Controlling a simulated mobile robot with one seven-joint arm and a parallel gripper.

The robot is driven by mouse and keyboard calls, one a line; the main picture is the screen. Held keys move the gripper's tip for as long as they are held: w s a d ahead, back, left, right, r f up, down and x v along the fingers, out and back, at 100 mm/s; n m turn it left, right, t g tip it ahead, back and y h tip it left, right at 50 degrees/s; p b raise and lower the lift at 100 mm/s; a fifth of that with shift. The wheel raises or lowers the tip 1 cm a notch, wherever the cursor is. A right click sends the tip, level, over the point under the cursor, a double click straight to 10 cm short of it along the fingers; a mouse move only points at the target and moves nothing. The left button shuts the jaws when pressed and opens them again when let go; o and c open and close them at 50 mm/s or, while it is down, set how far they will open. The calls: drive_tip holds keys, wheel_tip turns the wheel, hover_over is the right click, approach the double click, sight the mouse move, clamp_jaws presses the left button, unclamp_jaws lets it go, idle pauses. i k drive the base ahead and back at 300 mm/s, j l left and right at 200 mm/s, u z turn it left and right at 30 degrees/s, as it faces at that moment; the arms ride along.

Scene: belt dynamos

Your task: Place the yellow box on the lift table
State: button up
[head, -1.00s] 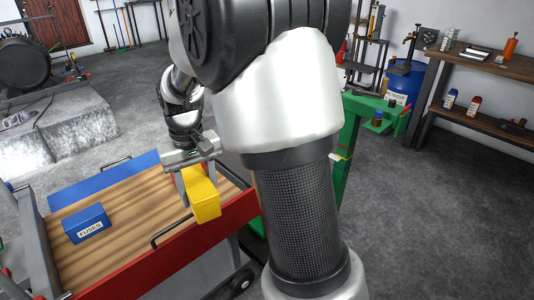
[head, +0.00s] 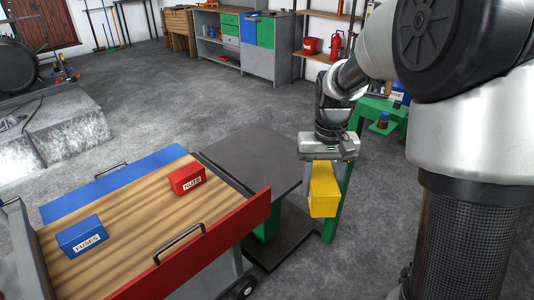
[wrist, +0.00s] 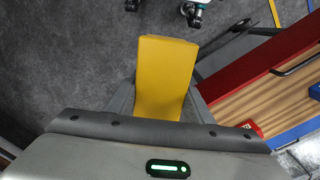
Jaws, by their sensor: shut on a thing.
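The yellow box (head: 323,198) hangs in my gripper (head: 324,168), which is shut on its upper part. In the wrist view the yellow box (wrist: 165,75) sits between the two fingers. The lift table (head: 250,155), with a flat dark grey top and green parts below, stands left of the box in the head view. The box shows just beyond the top's right edge, apart from it as far as I can tell. The top looks bare.
A wooden-topped cart (head: 125,225) with blue and red sides stands left of the lift table. It carries a blue fuses box (head: 82,236) and a red nuts box (head: 187,179). A green bench (head: 378,118) stands behind my arm at right. Open floor lies behind.

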sight(278, 162)
drive_tip(key=i+l, duration=0.2)
drive_tip(key=i, duration=0.15)
drive_tip(key=i+l+z, duration=0.1)
drive_tip(key=i, duration=0.3)
drive_tip(key=i+l, duration=0.25)
drive_tip(key=i, duration=0.1)
